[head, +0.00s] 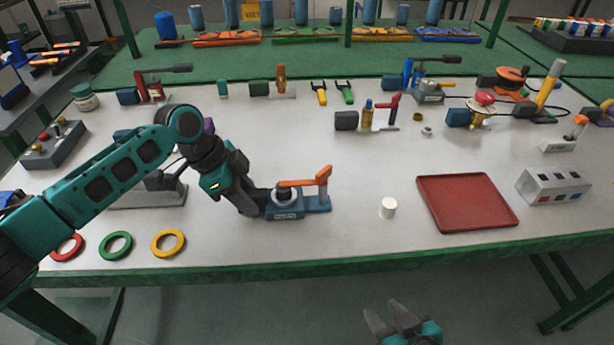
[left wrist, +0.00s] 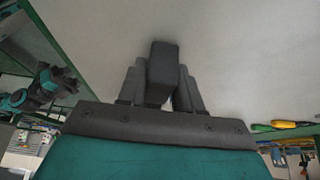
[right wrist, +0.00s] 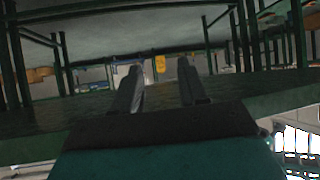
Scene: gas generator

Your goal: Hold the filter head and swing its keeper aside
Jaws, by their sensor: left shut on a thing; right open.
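The filter head (head: 284,213) is a low blue unit with a round dark top, near the middle front of the table in the head view. Its orange keeper (head: 300,183) stands on a post at the right end, and its arm reaches left across the dark top. My left gripper (head: 258,203) is shut on the dark grey block at the left end of the unit. That block (left wrist: 162,68) shows between the fingers in the left wrist view, where the rest of the unit is hidden. My right gripper (head: 392,316) is open and empty, in front of the table edge.
A white cylinder (head: 388,207) stands right of the filter head, with a red tray (head: 466,222) beyond it. A yellow ring (head: 168,243) and a green ring (head: 115,245) lie at the front left. Several fittings stand along the back. The table between is clear.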

